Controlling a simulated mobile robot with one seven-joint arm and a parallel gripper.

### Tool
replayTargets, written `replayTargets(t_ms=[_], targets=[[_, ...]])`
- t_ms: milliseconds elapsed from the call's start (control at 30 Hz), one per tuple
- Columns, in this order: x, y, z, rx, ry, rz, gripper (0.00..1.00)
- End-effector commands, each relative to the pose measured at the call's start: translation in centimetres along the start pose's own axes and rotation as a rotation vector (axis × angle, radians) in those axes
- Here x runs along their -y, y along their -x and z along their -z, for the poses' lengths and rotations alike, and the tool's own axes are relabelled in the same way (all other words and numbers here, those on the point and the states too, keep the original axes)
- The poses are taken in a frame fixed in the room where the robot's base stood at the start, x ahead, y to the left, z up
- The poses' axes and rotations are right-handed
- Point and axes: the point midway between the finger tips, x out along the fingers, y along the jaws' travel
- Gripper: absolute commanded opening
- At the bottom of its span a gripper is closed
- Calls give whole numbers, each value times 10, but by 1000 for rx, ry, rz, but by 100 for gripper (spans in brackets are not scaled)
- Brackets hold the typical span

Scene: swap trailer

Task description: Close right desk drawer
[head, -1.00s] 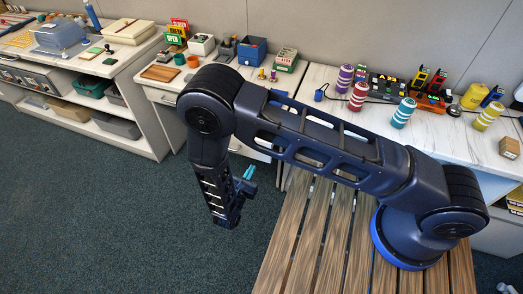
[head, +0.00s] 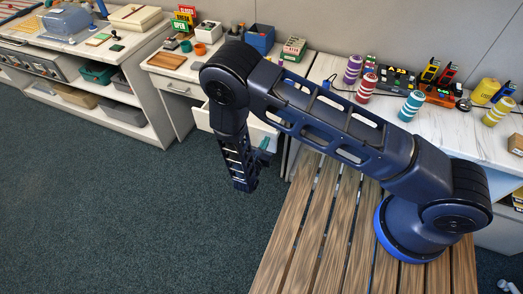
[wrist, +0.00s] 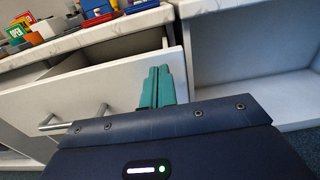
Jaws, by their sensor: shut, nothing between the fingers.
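The right desk drawer (head: 203,117) is pulled out, partly hidden behind my arm in the head view. In the wrist view its white front (wrist: 75,95) fills the left and middle, with a metal bar handle (wrist: 60,121) on it. A dark gap into the drawer shows above the front. My gripper (head: 265,143) has teal fingers, pressed together and empty. In the wrist view the fingers (wrist: 159,84) overlap the right end of the drawer front; I cannot tell whether they touch it.
The left desk drawer (head: 177,90) is shut. The desktop (head: 165,72) holds cups, boxes and signs. An open white compartment (wrist: 250,60) lies right of the drawer in the wrist view. A slatted wooden surface (head: 305,220) is under my arm's base. The carpet (head: 120,215) at left is clear.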

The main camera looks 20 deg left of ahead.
Motion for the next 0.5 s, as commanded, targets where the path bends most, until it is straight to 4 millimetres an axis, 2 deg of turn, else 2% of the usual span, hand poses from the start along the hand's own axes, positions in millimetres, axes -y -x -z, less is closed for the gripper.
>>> replayTargets(t_ms=[200, 500], targets=[[0, -16, 0, -1, 0, 0, 0], [0, -18, 0, -1, 0, 0, 0]])
